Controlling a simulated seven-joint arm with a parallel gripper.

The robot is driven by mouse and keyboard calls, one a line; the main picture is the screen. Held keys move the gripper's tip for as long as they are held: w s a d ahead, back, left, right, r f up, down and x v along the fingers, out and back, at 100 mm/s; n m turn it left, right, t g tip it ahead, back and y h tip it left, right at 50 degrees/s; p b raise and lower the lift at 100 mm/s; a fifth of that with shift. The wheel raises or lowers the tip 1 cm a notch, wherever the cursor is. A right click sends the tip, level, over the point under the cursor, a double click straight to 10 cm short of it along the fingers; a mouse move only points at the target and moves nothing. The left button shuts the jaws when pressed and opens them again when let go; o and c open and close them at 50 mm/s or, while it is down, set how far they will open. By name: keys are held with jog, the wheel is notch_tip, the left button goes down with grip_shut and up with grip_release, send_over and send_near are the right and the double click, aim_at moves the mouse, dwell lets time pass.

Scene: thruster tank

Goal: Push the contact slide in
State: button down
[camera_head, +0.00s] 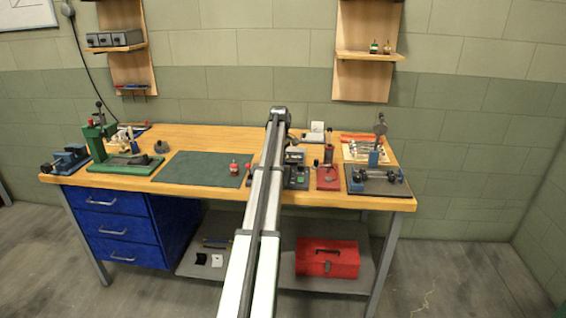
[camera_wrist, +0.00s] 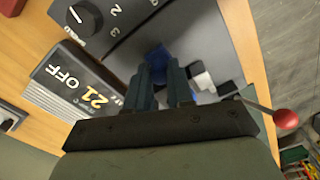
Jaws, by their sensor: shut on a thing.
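In the wrist view my gripper (camera_wrist: 160,72) points down at a dark grey device plate. Its two dark fingers are shut on a small blue piece (camera_wrist: 157,57), likely the contact slide, mostly hidden between and beyond the fingertips. White and black blocks (camera_wrist: 204,80) sit on the plate just right of the fingers. A lever with a red ball knob (camera_wrist: 286,119) reaches out at the right. In the head view my arm covers much of the dark device (camera_head: 298,182), and the fingers and slide cannot be made out there.
A box marked "21 OFF" (camera_wrist: 75,85) stands left of the fingers, beside a black dial panel (camera_wrist: 88,22). In the head view a red-topped item (camera_head: 234,168) is on the green mat (camera_head: 195,170). A red block with a post (camera_head: 328,178) and blue fixture (camera_head: 376,180) stand to the right.

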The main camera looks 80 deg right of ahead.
jog(key=shift+w, duration=0.55)
jog(key=c, duration=1)
grip_release()
notch_tip(320, 180, up, 14)
jog(key=shift+f, duration=0.1)
